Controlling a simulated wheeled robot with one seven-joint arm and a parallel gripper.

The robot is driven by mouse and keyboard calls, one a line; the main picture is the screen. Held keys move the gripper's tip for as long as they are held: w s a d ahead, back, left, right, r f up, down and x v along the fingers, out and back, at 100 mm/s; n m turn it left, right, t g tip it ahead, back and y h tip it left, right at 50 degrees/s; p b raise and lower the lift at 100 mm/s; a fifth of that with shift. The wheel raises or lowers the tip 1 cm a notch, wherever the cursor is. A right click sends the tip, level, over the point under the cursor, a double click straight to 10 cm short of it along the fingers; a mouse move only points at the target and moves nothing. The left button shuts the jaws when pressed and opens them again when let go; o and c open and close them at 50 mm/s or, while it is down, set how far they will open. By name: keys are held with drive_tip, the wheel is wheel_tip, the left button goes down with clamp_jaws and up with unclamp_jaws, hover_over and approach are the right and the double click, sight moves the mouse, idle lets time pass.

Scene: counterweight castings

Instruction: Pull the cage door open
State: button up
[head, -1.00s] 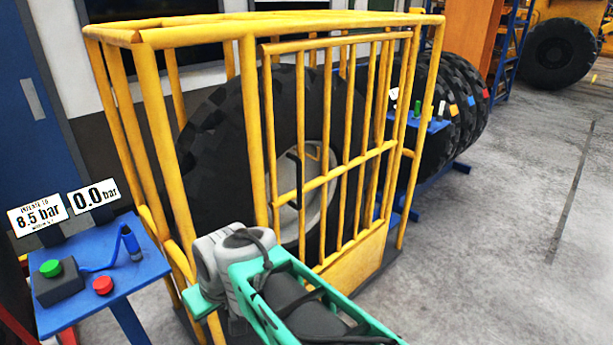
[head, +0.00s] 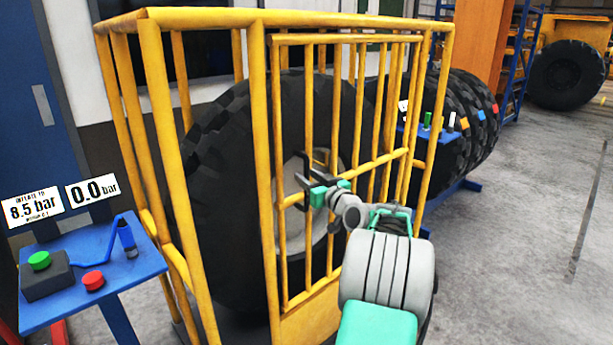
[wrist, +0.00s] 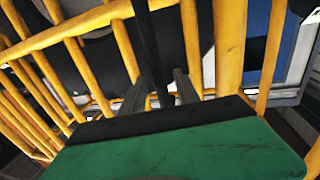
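The yellow barred cage door (head: 311,316) stands in line with the cage front and looks closed. Its dark upright handle (head: 306,160) is on the left part of the door; my gripper partly hides it in the head view. My gripper (head: 293,190) is at the handle, its fingers pointing toward the door. In the wrist view the black handle bar (wrist: 150,45) runs down between the two grey fingers (wrist: 163,92). The fingers look apart, with gaps beside the bar, so my gripper seems open around the handle.
A large tyre (head: 235,190) stands inside the yellow cage (head: 165,110). A blue stand (head: 130,268) with green and red buttons is at the left. More tyres (head: 460,120) stand behind the cage at right. Grey floor (head: 530,230) at right is clear.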

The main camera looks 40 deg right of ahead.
drive_tip(key=shift+w, duration=0.5)
drive_tip(key=shift+d, duration=0.1)
clamp_jaws()
idle(1.0)
